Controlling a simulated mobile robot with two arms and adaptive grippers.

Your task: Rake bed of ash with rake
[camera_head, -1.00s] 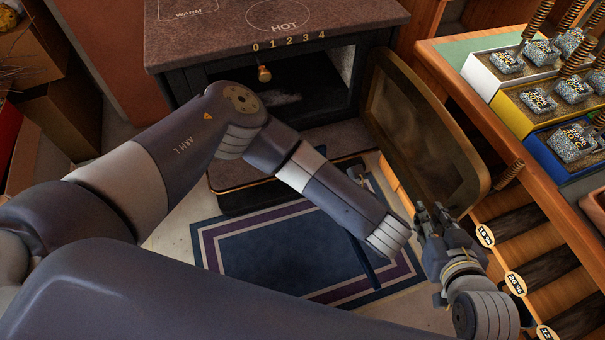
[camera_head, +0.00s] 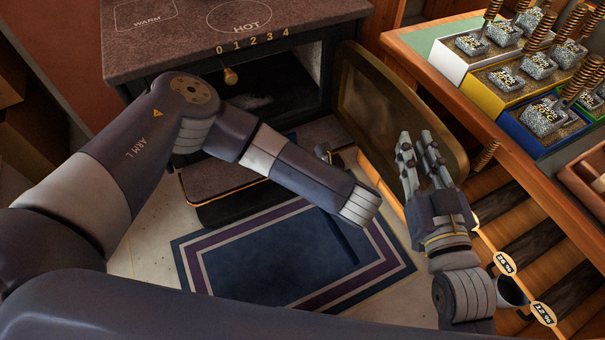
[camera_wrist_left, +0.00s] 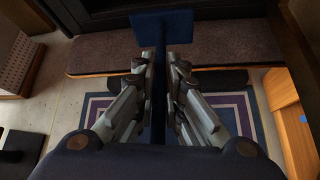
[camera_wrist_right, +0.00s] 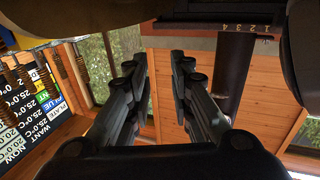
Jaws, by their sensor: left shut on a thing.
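The rake is dark blue. In the left wrist view its flat head (camera_wrist_left: 180,27) stands beyond the fingers, with the handle running back between them. My left gripper (camera_wrist_left: 158,62) is shut on that handle. In the head view my left wrist hides most of it; part of the handle (camera_head: 342,238) shows below the wrist. The pale grey bed of ash (camera_head: 263,100) lies inside the dark stove's open firebox, partly hidden by my left arm. My right gripper (camera_head: 416,138) is open and empty, in front of the stove door; its fingers (camera_wrist_right: 160,62) are apart in its wrist view.
The stove door (camera_head: 385,105) stands open at the right of the firebox. A ledge (camera_head: 225,180) juts out below the firebox, above a blue bordered mat (camera_head: 270,255).

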